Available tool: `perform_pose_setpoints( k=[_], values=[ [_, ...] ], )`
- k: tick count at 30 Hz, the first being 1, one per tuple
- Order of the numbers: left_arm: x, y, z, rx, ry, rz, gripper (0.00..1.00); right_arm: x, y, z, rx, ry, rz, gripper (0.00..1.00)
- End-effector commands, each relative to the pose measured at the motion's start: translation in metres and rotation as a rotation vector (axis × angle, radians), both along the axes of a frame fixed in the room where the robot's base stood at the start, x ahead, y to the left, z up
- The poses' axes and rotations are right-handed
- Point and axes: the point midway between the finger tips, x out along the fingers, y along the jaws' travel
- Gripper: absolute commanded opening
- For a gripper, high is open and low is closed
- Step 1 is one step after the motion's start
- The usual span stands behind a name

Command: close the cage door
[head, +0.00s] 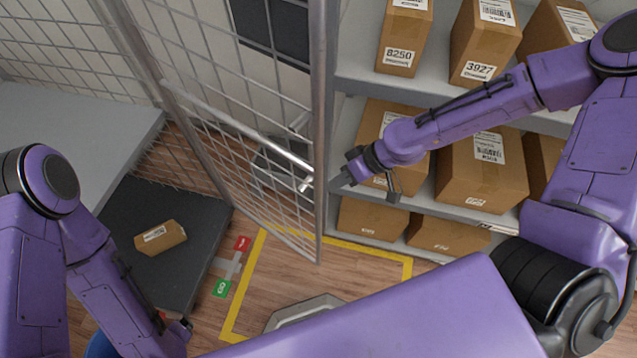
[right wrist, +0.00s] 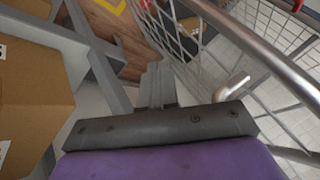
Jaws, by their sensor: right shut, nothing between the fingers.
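The cage door (head: 240,150) is a grey wire-mesh panel that stands ajar, its thick free-edge post (head: 319,130) pointing toward the shelves. A pale bar handle (head: 306,184) shows at that post. My right gripper (head: 346,174) is just right of the post, shut and empty. In the right wrist view its closed fingers (right wrist: 158,84) point down beside the door's mesh and rail (right wrist: 262,52), with the handle end (right wrist: 234,88) to their right; I cannot tell whether they touch. My left gripper (head: 182,327) is low at left, its fingers too hidden to read.
Shelves (head: 350,75) with several cardboard boxes (head: 482,175) stand close on the right. A dark platform (head: 195,262) with a small parcel (head: 160,237) lies at left. Yellow tape (head: 380,250) marks the wooden floor below the door, where there is free room.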

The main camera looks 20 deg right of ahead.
Motion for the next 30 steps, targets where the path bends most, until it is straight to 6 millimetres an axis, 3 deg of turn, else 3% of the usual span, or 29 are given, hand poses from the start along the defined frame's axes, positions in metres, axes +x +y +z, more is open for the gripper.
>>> perform_pose_setpoints(
  k=[3,6,21,30],
  values=[
    [0.002,0.001,0.003,0.004,-0.012,0.007,0.88,-0.015,0.0,0.006,-0.015,-0.031,0.236,0.0],
    [0.003,0.001,0.0,0.006,-0.017,0.01,0.88,-0.023,0.001,0.001,-0.024,-0.04,0.333,0.0],
    [0.003,0.001,-0.016,0.006,-0.017,0.01,0.88,-0.024,0.052,-0.068,-0.026,-0.034,0.346,0.0],
    [0.003,0.001,-0.016,0.006,-0.017,0.01,0.88,-0.022,0.06,-0.078,-0.025,-0.038,0.344,0.0]
  ],
)
